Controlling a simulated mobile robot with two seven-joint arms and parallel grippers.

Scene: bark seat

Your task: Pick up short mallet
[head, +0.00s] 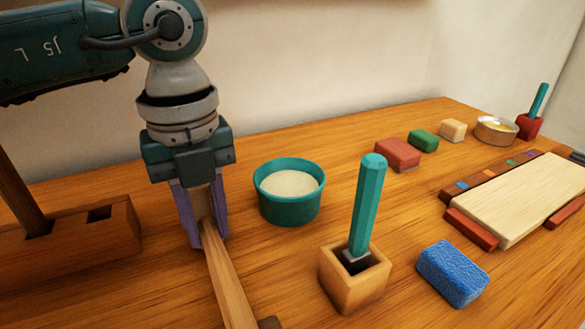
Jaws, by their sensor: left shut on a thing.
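My left gripper (204,222) points down with its purple fingers closed around a pale wooden handle (229,284). The handle looks like that of the short mallet. It slants from the fingers toward the bottom edge of the head view, where the picture cuts it off. A small dark brown piece (269,322) shows beside it at that edge; I cannot tell whether it belongs to the mallet. The mallet's head is not clearly seen. I cannot tell whether the handle touches the table. My right gripper is not in view.
A wooden rack (75,258) with a dark upright shaft stands left. A teal bowl (289,193) is close right of the gripper. Beyond are a wooden holder (355,286) with a tall teal tool (368,205), a blue block (452,274) and a pale board (521,197).

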